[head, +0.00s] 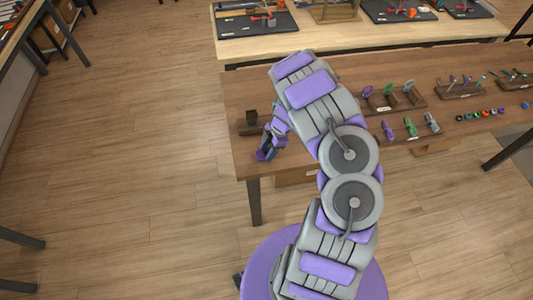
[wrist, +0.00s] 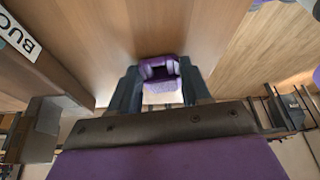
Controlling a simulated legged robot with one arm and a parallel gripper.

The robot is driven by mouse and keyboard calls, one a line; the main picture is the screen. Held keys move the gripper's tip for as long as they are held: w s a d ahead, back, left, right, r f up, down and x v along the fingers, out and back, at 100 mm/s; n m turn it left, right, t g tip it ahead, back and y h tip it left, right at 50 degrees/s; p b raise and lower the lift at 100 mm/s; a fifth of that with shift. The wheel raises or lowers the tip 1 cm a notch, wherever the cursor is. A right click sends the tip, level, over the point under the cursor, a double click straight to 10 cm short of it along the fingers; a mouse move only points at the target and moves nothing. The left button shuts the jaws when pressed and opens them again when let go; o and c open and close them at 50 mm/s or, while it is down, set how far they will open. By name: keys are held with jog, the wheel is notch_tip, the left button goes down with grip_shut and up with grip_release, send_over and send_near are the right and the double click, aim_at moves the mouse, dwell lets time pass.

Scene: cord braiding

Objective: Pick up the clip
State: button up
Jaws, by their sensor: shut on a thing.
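A small purple piece, seemingly the clip (wrist: 162,70), sits between the two dark fingers of my gripper (wrist: 160,90) in the wrist view. The fingers press on it from both sides, and its lower part is hidden. In the head view my gripper (head: 267,151) is at the left front corner of the brown table, pointing down. The clip is too small to tell apart from the fingers there. More clips, purple (head: 389,130), green (head: 411,127) and grey (head: 432,123), stand further right on the table.
The brown table (head: 300,95) also holds a dark block on a wooden base (head: 252,121), a rack with clips (head: 395,103), a tool rack (head: 460,91) and several small coloured rings (head: 480,115). A labelled wooden piece (wrist: 50,70) is close by in the wrist view. Open floor lies left.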

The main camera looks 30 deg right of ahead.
jog(key=shift+a, duration=0.15)
jog(key=shift+d+r, duration=0.15)
jog(key=shift+d, duration=0.5)
jog(key=shift+d+r, duration=0.25)
jog(key=shift+a+r+p, duration=0.2)
jog(key=shift+r+p, duration=0.25)
jog(key=shift+r, duration=2.4)
jog(key=shift+a+r+p, duration=0.25)
jog(key=shift+r+p, duration=0.25)
jog(key=shift+r, duration=2.4)
jog(key=shift+a+r+p, duration=0.2)
jog(key=shift+r+p, duration=0.25)
jog(key=shift+r, duration=2.4)
jog(key=shift+d, duration=0.5)
